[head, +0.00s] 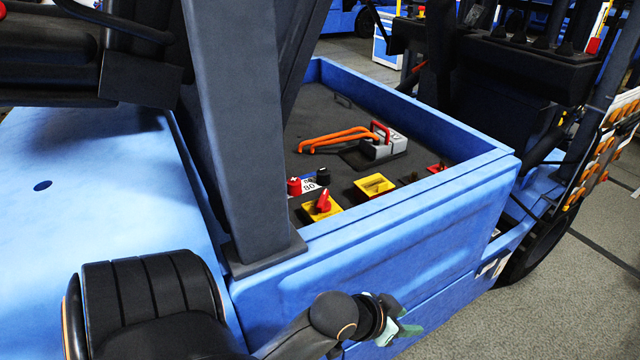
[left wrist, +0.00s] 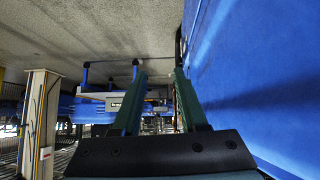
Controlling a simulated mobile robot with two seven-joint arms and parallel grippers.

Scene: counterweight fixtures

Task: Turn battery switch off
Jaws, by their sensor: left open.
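A red rotary switch knob (head: 323,201) sits on a yellow square plate (head: 309,213) in the battery compartment of the blue truck, near its front wall. It looks like the battery switch, but I cannot read its setting. My left gripper (head: 400,328) is low outside the blue compartment wall, apart from the switch and on the picture's near side of it. In the left wrist view its two dark green fingers (left wrist: 158,85) stand apart with nothing between them. The switch does not show in that view. My right gripper is not in view.
The blue wall (head: 400,225) and a dark upright post (head: 240,130) bound the compartment. Inside are a second yellow plate (head: 374,186), a grey connector (head: 384,148) with orange cables (head: 335,137), and red (head: 294,187) and black (head: 323,177) terminals. Grey floor (head: 560,300) lies open at right.

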